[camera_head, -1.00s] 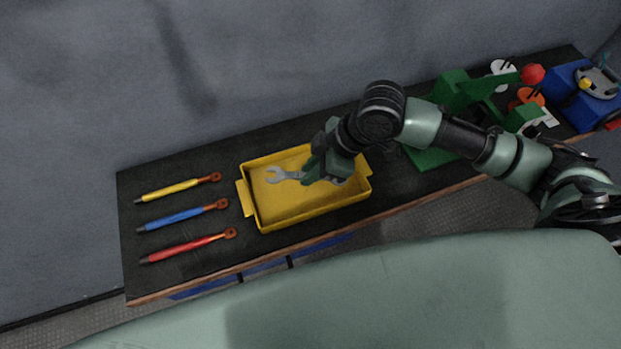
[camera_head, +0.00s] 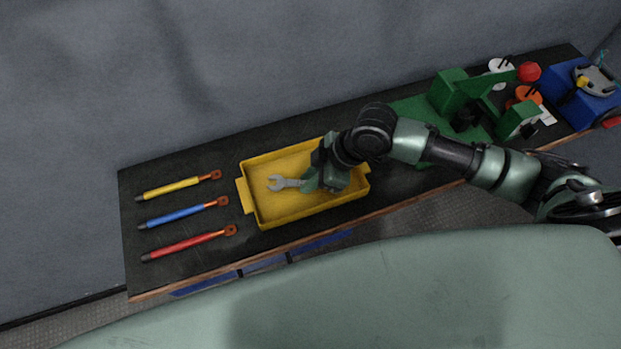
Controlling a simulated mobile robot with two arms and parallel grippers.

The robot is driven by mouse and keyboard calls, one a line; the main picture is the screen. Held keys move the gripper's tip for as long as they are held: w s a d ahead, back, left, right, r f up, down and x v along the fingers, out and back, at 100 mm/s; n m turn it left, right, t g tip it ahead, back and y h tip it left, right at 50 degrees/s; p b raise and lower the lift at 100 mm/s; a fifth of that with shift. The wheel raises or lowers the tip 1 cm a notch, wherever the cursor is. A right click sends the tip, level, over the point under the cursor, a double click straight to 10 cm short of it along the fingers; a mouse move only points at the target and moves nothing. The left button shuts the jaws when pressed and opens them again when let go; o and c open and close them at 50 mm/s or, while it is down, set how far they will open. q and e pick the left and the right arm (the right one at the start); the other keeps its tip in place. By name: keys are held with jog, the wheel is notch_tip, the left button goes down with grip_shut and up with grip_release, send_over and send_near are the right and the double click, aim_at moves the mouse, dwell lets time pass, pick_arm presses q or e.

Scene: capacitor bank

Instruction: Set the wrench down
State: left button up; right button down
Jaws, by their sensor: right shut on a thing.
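A grey open-ended wrench (camera_head: 284,184) is in the yellow tray (camera_head: 262,224), its open jaw end pointing left. My right gripper (camera_head: 310,184) is over the tray and shut on the wrench. The gripper hides the rest of the wrench. I cannot tell whether the wrench touches the tray floor. My left gripper is not in view.
The tray stands on a dark bench (camera_head: 190,285) with a wooden front edge. To its left lie a yellow-handled tool (camera_head: 172,188), a blue one (camera_head: 175,216) and a red one (camera_head: 185,246). A green fixture (camera_head: 448,90) and a blue box (camera_head: 575,100) stand at the right.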

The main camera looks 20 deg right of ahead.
jog(key=shift+s+d+f, duration=0.15)
jog(key=shift+s+f, duration=0.3)
jog(key=shift+f, duration=0.2)
jog(key=c, duration=1.4)
grip_release()
jog(key=shift+f, duration=0.15)
jog(key=shift+r, duration=0.35)
jog(key=v, duration=0.4)
jog(key=b+v, duration=0.1)
jog(key=v, duration=0.3)
jog(key=w+v, duration=0.1)
jog(key=v, duration=0.3)
jog(key=shift+a+r+b, duration=0.2)
jog(key=shift+r+b, duration=0.1)
jog(key=shift+r, duration=0.3)
